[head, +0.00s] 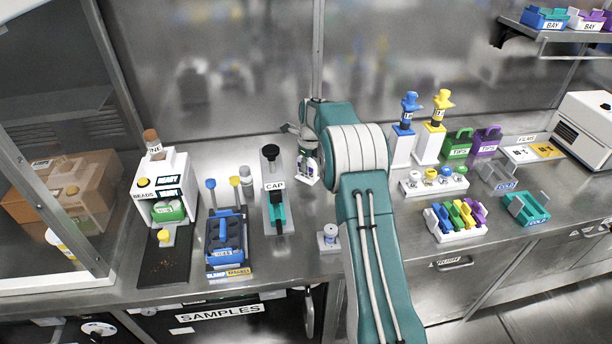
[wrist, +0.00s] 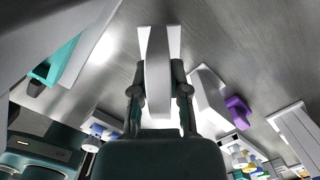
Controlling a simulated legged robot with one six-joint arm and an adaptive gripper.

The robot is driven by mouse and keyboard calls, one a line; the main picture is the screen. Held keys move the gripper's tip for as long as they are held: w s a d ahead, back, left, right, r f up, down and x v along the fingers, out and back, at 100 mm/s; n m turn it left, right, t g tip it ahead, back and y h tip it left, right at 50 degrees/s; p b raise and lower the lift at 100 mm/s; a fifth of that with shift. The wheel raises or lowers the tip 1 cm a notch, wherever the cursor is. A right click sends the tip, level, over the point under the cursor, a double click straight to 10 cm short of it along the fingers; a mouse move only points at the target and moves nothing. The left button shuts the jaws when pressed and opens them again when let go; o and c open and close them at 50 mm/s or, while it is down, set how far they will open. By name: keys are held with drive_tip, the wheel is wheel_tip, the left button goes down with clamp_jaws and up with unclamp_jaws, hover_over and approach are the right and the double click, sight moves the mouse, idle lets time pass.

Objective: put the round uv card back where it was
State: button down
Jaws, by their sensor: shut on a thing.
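My gripper (head: 296,132) is at the back of the bench, between the CAP stand and my arm's elbow. In the wrist view its two dark fingers (wrist: 159,95) are shut on a pale grey-white piece (wrist: 157,70), taken to be the round UV card. The piece is seen narrow, so its round outline and any marking cannot be made out. Whether the held piece touches that stand cannot be told.
The CAP stand (head: 274,186) is close on the left, with the blue rack (head: 226,240) beyond it. A small white block with a round top (head: 329,238) stands in front. Bottle pumps (head: 404,130) and coloured racks (head: 457,220) are on the right. Bare steel lies between them.

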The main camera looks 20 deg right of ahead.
sight(305, 177)
wheel_tip(305, 177, down, 3)
drive_tip(key=shift+f, duration=0.5)
drive_tip(key=shift+a, duration=0.25)
drive_tip(key=c, duration=0.6)
unclamp_jaws()
drive_tip(key=shift+d, duration=0.15)
